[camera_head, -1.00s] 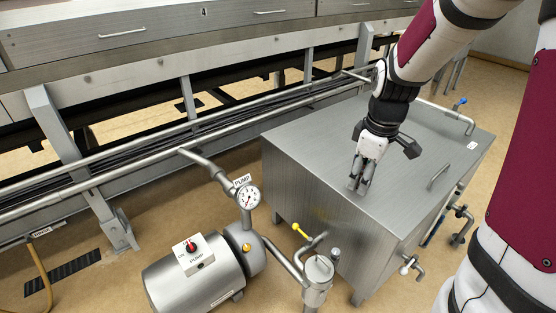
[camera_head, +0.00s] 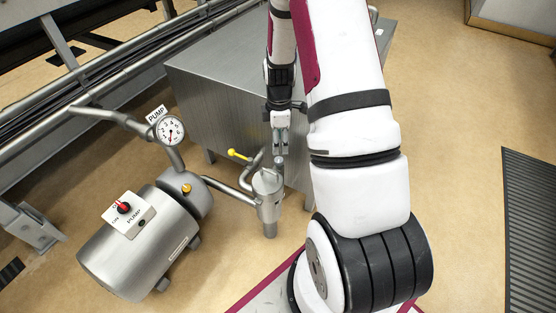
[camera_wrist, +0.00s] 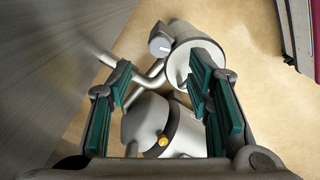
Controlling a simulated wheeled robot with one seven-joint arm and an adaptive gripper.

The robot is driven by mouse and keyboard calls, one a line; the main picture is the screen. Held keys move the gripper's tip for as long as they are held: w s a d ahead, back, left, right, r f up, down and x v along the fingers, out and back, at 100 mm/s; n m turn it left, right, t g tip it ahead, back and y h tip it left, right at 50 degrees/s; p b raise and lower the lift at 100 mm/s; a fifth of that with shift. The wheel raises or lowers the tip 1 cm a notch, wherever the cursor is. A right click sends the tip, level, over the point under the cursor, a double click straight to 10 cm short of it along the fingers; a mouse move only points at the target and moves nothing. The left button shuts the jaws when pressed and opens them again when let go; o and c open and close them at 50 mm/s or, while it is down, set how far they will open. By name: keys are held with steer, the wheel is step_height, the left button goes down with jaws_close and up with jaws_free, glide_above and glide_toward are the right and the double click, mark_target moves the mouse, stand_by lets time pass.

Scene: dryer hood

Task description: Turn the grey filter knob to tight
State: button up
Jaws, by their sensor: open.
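The grey filter knob (camera_head: 279,161) shows as a small round cap beside the top of the steel filter canister (camera_head: 268,190) in the head view. In the wrist view the knob (camera_wrist: 160,43) has a light pointer mark and sits at upper middle, left of the canister's round lid (camera_wrist: 190,62). My gripper (camera_head: 281,150) points down just above the knob in the head view. In the wrist view my gripper (camera_wrist: 165,95) is open, its green pads apart and empty. The knob appears beyond the pads, with no visible contact. No tight marking is readable.
A yellow-handled valve (camera_head: 239,155) stands left of the filter. The pump (camera_head: 150,245) with its red switch (camera_head: 123,207), yellow knob (camera_head: 187,188) and gauge (camera_head: 171,130) is further left. A large steel box (camera_head: 225,95) stands behind.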

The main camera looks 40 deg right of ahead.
mark_target(279, 159)
step_height(279, 159, down, 8)
steer(key=b, duration=0.2)
steer(key=shift+b, duration=0.3)
jaws_close()
